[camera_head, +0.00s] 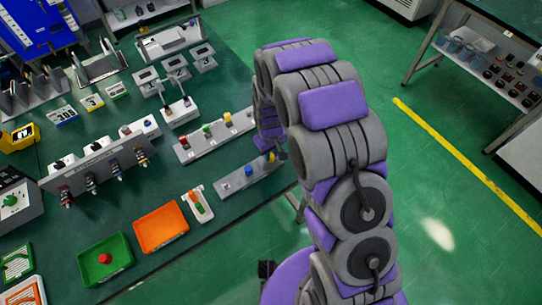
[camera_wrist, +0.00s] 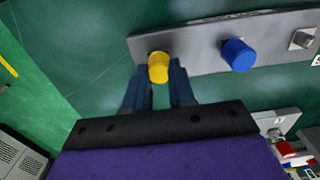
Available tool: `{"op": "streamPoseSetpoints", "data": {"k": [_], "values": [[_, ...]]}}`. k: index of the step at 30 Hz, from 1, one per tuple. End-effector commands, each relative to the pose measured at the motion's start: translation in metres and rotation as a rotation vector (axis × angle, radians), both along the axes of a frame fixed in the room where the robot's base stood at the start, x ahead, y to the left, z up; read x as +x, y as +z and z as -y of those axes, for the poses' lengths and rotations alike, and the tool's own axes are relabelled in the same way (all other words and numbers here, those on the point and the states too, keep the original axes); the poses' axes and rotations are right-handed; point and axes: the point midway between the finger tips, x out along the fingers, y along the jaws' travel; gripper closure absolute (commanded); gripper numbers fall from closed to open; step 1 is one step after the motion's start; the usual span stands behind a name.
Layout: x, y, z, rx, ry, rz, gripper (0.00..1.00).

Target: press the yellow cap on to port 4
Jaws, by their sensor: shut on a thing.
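My gripper (camera_wrist: 160,80) is shut on the yellow cap (camera_wrist: 158,67), one finger on each side of it. The cap is over the left end of a grey metal bar (camera_wrist: 200,52) in the wrist view. I cannot tell whether the cap is seated; whatever is under it is hidden. A blue cap (camera_wrist: 238,54) sits on the bar to its right, and a bare metal port (camera_wrist: 303,39) shows further right. In the head view my gripper (camera_head: 274,156) is at the bar's (camera_head: 238,184) right end, with the blue cap (camera_head: 249,170) to its left.
A second bar (camera_head: 215,139) with red, green and yellow caps lies behind. Orange (camera_head: 160,228) and green (camera_head: 101,259) trays stand at the front left. Devices and holders crowd the bench further back. The bench edge is close to the bar; green floor lies right.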

Motion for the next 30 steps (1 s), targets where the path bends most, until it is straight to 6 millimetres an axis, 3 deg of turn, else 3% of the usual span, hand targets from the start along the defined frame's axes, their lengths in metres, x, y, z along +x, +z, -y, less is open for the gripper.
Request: {"op": "streamPoseSetpoints", "data": {"k": [14,30], "values": [[-0.001,0.000,0.000,0.000,0.000,-0.001,1.00],[0.000,0.019,0.000,0.001,0.000,0.000,1.00]]}}
